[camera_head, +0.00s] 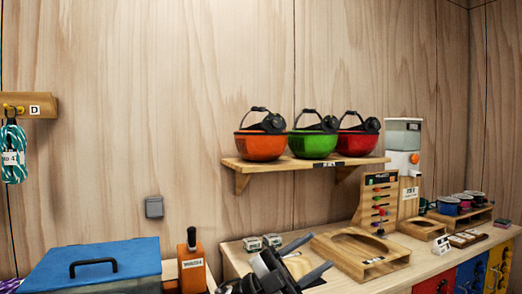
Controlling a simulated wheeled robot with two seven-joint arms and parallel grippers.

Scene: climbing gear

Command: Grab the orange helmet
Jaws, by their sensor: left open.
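The orange helmet (259,148) rests bowl-down at the left end of a wooden wall shelf (237,165). A dark strap arches over it and a dark round part sits at its right. A green helmet (312,146) and a red helmet (357,144) stand in a row to its right. My left gripper (321,251) is at the bottom middle of the view, below the shelf and in front of the counter. Its two grey fingers are apart, point to the right, and hold nothing. It is clear of the helmets. My right gripper is not in view.
A wooden counter (235,259) runs below the shelf, with a wooden tray (361,255), a peg board (380,200) and a white dispenser (402,145).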

